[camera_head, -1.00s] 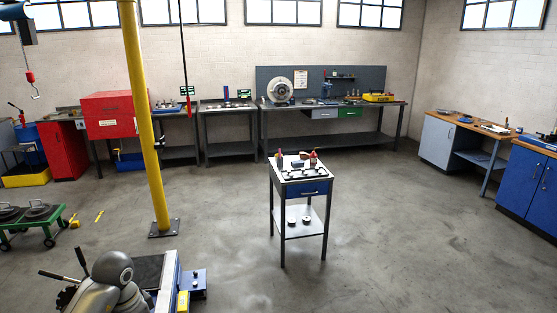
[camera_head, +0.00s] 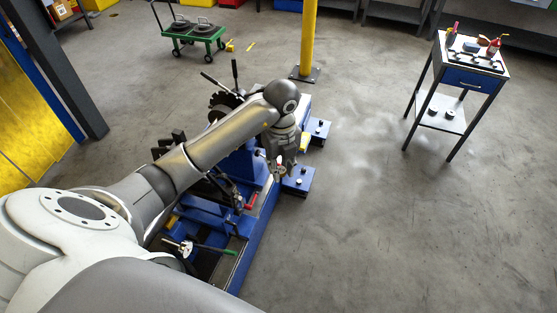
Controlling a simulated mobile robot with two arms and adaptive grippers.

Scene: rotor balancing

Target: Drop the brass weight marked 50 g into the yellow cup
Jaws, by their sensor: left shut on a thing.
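My left gripper (camera_head: 279,172) points down over the blue machine (camera_head: 262,205), near its right side. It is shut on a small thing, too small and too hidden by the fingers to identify. I cannot make out a brass weight or its marking. A small yellow object (camera_head: 304,142) stands just right of the gripper, beside the blue machine. I cannot tell whether it is the yellow cup. My right gripper is not in view.
A small blue-drawer table (camera_head: 471,78) with tools on top stands at the right. A green cart (camera_head: 194,36) and a yellow post (camera_head: 308,40) stand behind the machine. The floor between machine and table is clear.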

